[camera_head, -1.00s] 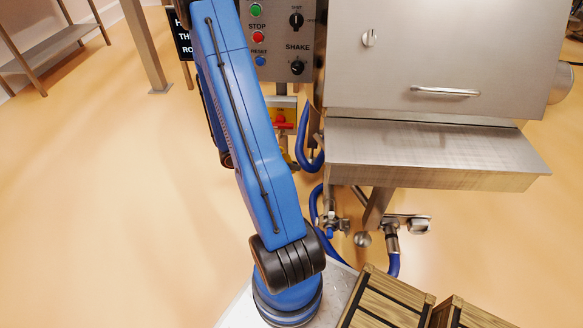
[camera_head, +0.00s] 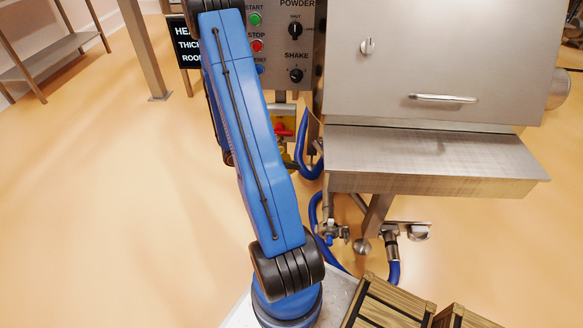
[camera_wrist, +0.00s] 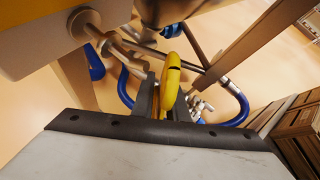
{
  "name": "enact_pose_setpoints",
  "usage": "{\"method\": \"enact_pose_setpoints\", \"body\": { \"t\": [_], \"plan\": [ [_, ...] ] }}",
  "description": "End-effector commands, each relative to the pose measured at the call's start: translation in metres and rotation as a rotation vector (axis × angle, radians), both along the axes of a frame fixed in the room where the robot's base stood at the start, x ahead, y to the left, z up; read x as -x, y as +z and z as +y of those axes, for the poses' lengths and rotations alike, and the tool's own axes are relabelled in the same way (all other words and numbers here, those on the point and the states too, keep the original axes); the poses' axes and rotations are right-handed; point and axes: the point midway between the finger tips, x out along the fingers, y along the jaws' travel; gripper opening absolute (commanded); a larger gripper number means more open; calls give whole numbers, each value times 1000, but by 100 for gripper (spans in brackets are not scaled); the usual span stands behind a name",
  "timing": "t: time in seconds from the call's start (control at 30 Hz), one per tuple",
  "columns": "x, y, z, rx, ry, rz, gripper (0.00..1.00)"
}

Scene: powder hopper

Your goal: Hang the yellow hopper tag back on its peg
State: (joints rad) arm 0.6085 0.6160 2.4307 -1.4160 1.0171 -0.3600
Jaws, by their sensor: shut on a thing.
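In the wrist view my gripper (camera_wrist: 164,106) is shut on the yellow hopper tag (camera_wrist: 172,82). The tag shows nearly edge-on between the two dark fingers, with a rounded yellow end standing out beyond them. A steel round-ended fitting (camera_wrist: 82,22) is at the upper left of the wrist view, apart from the tag; I cannot tell whether it is the peg. In the head view my blue arm reaches up and away, and my gripper and the tag are not visible there.
The steel hopper cabinet (camera_head: 430,60) with its shelf (camera_head: 430,155) stands right of my arm. A control panel (camera_head: 297,40) and a red switch on a yellow plate (camera_head: 283,128) are beside it. Blue hoses (camera_head: 392,272) hang below. Wooden crates (camera_head: 385,305) stand at lower right.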

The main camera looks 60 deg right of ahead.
Motion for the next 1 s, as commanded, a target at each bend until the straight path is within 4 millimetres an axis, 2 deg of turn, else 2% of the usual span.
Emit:
{"method": "enact_pose_setpoints", "body": {
  "t": [0.5, 1.0],
  "plan": [
    [-11, -2, -23, 0, -1, 0, 0],
    [-17, -10, -33, 0, 0, 0, 0]
  ]
}}
